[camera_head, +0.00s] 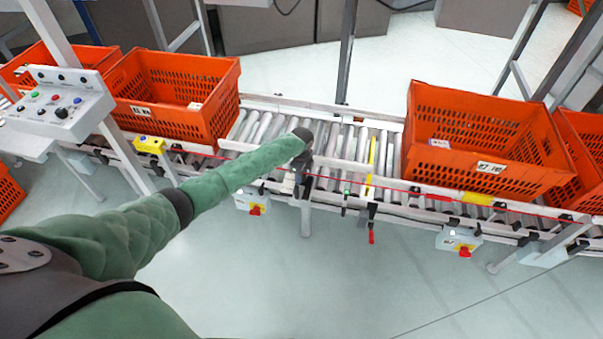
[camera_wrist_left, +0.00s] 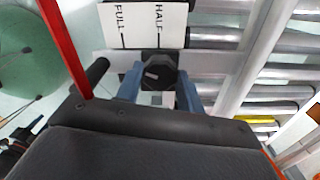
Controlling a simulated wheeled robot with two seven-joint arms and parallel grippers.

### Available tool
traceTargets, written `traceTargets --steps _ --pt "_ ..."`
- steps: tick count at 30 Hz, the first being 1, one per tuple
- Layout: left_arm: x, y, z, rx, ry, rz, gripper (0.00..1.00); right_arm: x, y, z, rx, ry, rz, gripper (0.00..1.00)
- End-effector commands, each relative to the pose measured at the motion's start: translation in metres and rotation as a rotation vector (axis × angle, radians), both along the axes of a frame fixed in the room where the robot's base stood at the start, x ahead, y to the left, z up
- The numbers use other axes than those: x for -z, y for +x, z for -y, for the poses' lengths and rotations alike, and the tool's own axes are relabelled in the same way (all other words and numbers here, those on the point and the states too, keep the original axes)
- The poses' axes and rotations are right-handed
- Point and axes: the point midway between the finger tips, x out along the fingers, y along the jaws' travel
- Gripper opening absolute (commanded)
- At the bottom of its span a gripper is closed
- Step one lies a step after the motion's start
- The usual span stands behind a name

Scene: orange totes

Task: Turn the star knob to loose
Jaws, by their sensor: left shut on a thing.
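The star knob (camera_wrist_left: 157,66) is a small black knob with a pale mark on its face, seen in the left wrist view. It sits at the edge of a white label plate (camera_wrist_left: 140,22) that reads FULL and HALF, each with a black line. No word "loose" shows. My left gripper (camera_wrist_left: 161,80) has its two blue fingers on either side of the knob and is shut on it. In the head view my left gripper (camera_head: 301,180) is at the conveyor's front rail, and the knob cannot be made out there. My right gripper is in neither view.
The roller conveyor (camera_head: 345,145) runs across the view. Orange totes stand on it at left (camera_head: 225,105) and right (camera_head: 412,145). A red cord (camera_head: 390,188) runs along the front rail. A control box (camera_head: 62,103) is at left. The floor in front is clear.

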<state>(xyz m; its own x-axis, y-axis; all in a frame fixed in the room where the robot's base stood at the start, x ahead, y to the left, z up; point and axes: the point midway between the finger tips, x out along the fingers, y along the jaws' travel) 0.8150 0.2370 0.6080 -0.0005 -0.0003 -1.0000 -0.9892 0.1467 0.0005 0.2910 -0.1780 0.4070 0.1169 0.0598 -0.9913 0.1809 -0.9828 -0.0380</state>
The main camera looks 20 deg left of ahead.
Motion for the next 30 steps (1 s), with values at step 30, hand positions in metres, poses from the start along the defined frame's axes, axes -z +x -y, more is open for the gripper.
traceTargets --steps 30 --pt "-0.004 0.001 0.001 -0.950 -0.001 -0.002 0.15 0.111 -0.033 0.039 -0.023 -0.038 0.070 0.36"
